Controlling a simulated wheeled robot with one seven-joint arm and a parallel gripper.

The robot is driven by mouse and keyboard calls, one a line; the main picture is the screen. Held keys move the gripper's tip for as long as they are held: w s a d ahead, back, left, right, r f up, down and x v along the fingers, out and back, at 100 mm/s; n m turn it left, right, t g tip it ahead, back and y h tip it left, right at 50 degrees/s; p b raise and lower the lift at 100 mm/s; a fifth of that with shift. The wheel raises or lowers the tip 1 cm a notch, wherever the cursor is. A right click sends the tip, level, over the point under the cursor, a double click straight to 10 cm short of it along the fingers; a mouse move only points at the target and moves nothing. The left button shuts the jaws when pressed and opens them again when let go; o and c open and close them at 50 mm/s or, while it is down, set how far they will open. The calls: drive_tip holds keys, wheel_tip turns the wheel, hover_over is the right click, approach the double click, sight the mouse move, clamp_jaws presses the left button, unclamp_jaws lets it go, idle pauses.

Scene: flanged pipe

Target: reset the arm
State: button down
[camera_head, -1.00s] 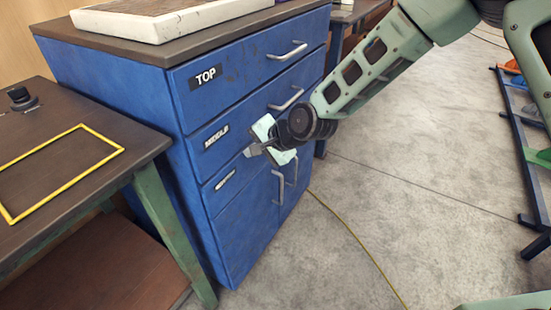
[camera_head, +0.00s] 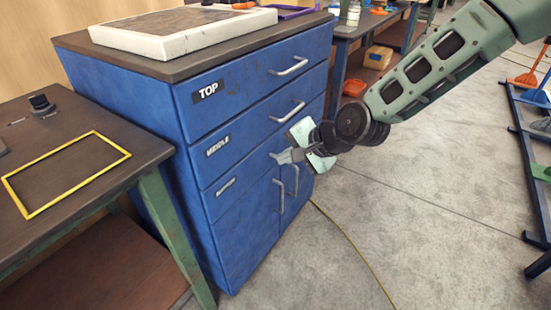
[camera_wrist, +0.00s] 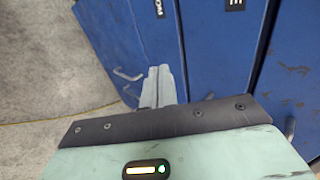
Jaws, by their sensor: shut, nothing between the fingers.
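My gripper (camera_head: 284,156) is shut and empty in front of the blue cabinet (camera_head: 240,240), close to its lower drawer front. In the wrist view my gripper's fingers (camera_wrist: 158,88) are together with nothing between them, with the cabinet front behind. Whether the fingertips touch the cabinet cannot be told. My arm reaches in from the upper right. All the cabinet's drawers and its lower doors look closed.
A dark table (camera_head: 120,180) with a yellow outlined rectangle (camera_head: 66,172) stands at left. A white-rimmed tray (camera_head: 180,42) lies on the cabinet. A dark rack (camera_head: 535,160) stands at right. Open concrete floor (camera_head: 420,220) lies between, with a thin yellow line across it.

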drive_tip(key=s+d+r+n+g+h, duration=0.25)
drive_tip(key=s+d+n, duration=0.2)
drive_tip(key=s, duration=0.45)
drive_tip(key=s+d+r+n+g+h, duration=0.1)
drive_tip(key=s+d+r+n+h, duration=0.3)
drive_tip(key=s, duration=0.6)
drive_tip(key=s+d+r+n+g+h, duration=0.1)
drive_tip(key=s+d+r+n+g, duration=0.15)
drive_tip(key=s+n, duration=0.5)
wheel_tip(320, 180, up, 15)
drive_tip(key=s+d+m+p, duration=0.1)
drive_tip(key=s+p, duration=0.1)
drive_tip(key=p, duration=1.4)
drive_tip(key=shift+r+m+t, duration=0.2)
drive_tip(key=shift+m+t, duration=0.2)
drive_tip(key=shift+s+d, duration=0.1)
